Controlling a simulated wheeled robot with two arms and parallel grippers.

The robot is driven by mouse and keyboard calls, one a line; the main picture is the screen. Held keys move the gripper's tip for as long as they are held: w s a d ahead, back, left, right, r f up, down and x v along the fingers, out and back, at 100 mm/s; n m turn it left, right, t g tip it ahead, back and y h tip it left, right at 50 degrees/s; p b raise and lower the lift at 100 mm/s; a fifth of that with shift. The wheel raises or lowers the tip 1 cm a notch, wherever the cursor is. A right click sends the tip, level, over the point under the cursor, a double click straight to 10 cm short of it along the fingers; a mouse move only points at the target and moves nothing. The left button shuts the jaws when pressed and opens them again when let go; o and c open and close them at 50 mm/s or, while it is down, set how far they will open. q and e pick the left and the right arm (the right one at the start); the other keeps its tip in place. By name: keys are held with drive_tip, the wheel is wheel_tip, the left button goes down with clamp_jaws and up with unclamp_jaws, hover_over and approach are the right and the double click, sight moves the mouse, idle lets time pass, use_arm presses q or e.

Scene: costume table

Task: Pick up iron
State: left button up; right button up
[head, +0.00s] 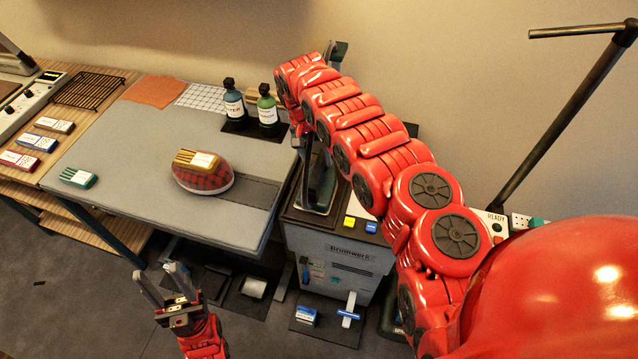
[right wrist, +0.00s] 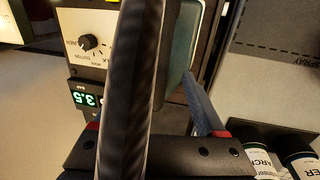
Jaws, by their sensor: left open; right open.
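A dark upright shape (head: 320,190), apparently the iron, stands on the brown-topped pressing station, partly hidden by my right arm. A teal-edged dark body (right wrist: 184,60), likely the same iron, shows in the right wrist view beside a grey finger. My right gripper (right wrist: 160,110) is open close by it. A thick black ribbed band crosses that view and hides one finger. Whether the fingers straddle the iron or touch it, I cannot tell. My left gripper (head: 163,282) is open and empty, low in front of the grey table, well away from the iron.
The grey table (head: 120,155) holds a red checked cushion (head: 205,180) with a yellow-and-white block on top, and two dark bottles (head: 235,103) at the back. A slanted black pole (head: 560,125) rises at right. The station has a control knob (right wrist: 88,41).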

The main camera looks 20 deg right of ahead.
sight(319, 163)
drive_tip(key=f, duration=0.2)
drive_tip(key=d+f+b, duration=0.1)
drive_tip(key=f, duration=0.1)
drive_tip(key=shift+s, duration=0.4)
drive_tip(key=shift+r, duration=0.15)
clamp_jaws()
idle(0.7)
